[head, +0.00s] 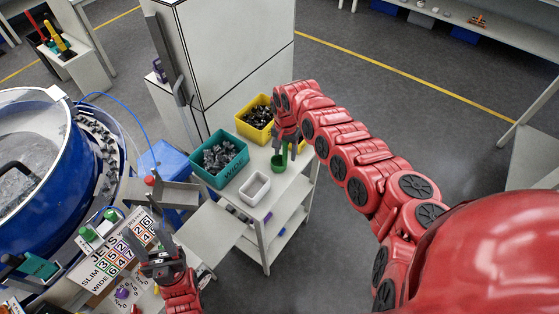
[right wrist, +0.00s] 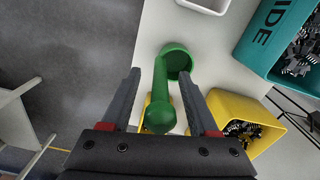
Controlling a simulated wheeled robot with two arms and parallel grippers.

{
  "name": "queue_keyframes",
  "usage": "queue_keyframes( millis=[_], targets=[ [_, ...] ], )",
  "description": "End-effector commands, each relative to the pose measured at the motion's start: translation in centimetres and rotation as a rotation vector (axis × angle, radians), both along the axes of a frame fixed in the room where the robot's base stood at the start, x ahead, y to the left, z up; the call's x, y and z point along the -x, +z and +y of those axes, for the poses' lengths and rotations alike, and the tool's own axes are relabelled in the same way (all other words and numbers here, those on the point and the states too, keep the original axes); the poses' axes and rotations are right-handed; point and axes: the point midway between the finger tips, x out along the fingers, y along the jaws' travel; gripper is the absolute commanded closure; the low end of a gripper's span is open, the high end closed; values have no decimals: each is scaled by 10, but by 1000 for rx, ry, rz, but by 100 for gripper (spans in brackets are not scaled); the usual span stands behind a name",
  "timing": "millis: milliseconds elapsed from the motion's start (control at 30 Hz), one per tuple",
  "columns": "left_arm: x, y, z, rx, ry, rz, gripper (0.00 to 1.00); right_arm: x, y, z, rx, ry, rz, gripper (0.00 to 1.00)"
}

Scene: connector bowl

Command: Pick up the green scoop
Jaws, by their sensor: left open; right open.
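The green scoop (head: 280,160) stands on the small white cart (head: 285,187), with its handle pointing up in the head view. In the right wrist view the scoop (right wrist: 164,100) shows its cup at the top and its rounded handle end nearer the camera. My right gripper (head: 287,146) is over the scoop. In the right wrist view its two open fingers (right wrist: 162,92) lie on either side of the handle, with gaps visible. My left gripper (head: 163,258) is open and empty at the lower left, near the sign board, far from the scoop.
A teal bin (head: 219,160) and a yellow bin (head: 255,123), both with dark parts, stand on the cart beside the scoop. A small white container (head: 255,188) sits at the front. A large blue bowl machine (head: 40,160) is at left. Floor right of the cart is clear.

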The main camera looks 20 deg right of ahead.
Motion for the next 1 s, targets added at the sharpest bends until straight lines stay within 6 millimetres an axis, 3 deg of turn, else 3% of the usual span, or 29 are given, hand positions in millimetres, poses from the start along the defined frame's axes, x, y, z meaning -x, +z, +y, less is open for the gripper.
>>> queue_keyframes(
  millis=[300,633,1000],
  targets=[
    [0,1,0,0,0,0,50,0,-6,0,0,1,0,41],
    [0,1,0,0,0,0,50,0,-6,0,0,1,0,100],
    [0,1,0,0,0,0,50,0,-6,0,0,1,0,100]
  ],
)
